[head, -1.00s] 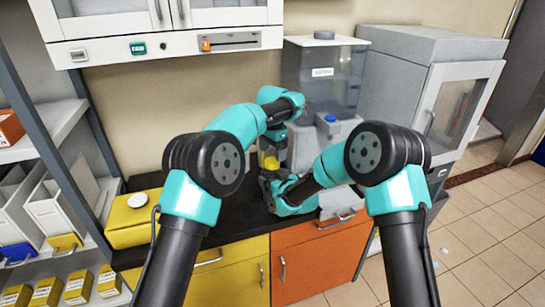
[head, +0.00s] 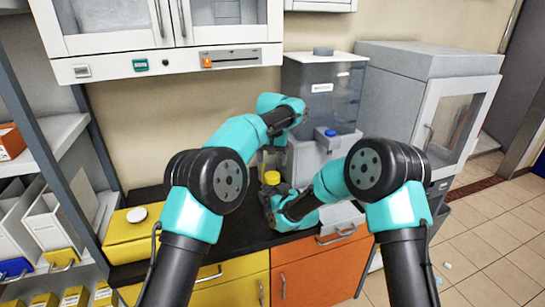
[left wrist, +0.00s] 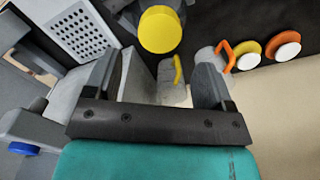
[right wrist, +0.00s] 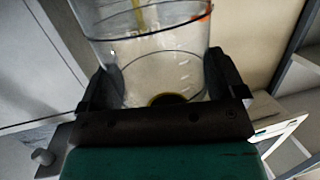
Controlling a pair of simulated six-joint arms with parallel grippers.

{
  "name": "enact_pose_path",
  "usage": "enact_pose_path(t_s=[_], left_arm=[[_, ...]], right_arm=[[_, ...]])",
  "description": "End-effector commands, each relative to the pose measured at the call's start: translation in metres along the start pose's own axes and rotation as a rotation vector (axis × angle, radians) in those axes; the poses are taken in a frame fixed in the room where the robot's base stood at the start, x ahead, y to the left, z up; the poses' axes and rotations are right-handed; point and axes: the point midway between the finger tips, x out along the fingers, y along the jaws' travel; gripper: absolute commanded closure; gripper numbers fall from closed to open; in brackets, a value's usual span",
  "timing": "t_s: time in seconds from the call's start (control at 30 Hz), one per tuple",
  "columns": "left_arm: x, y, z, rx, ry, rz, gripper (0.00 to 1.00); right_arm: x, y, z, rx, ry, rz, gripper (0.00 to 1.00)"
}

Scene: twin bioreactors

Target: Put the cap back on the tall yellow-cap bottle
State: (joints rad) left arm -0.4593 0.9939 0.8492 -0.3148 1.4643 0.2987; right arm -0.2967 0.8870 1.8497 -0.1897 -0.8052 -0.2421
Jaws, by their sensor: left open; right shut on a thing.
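The yellow cap (head: 271,178) shows at the right gripper in the head view, apparently on top of the bottle. In the left wrist view the yellow cap (left wrist: 160,29) is a round disc just beyond my fingertips. My left gripper (left wrist: 153,62) is open and empty, raised above the cap. My right gripper (right wrist: 160,75) is shut around the clear, graduated bottle (right wrist: 165,65). In the head view that gripper (head: 272,203) is low over the black bench. Whether the cap is fully seated cannot be told.
A grey machine with a tank (head: 322,85) and blue knob (head: 330,133) stands behind. A yellow box (head: 125,236) is at the bench's left. A wall cabinet (head: 165,30) hangs above.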

Motion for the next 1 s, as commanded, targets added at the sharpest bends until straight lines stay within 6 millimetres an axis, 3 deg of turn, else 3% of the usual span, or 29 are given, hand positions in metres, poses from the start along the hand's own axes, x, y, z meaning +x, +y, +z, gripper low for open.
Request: enact_pose_path(t_s=[0.23,0.67,1.0], left_arm=[[-0.007,0.0,0.0,-0.159,0.0,0.0,0.23],[-0.005,0.0,0.0,-0.166,0.0,0.0,0.23],[0.029,0.0,0.001,-0.166,-0.003,-0.001,0.23]], right_arm=[[0.0,0.0,0.0,0.0,0.0,0.0,0.77],[0.0,0.0,0.0,0.0,0.0,0.0,0.77],[0.0,0.0,0.0,0.0,0.001,0.0,0.77]])
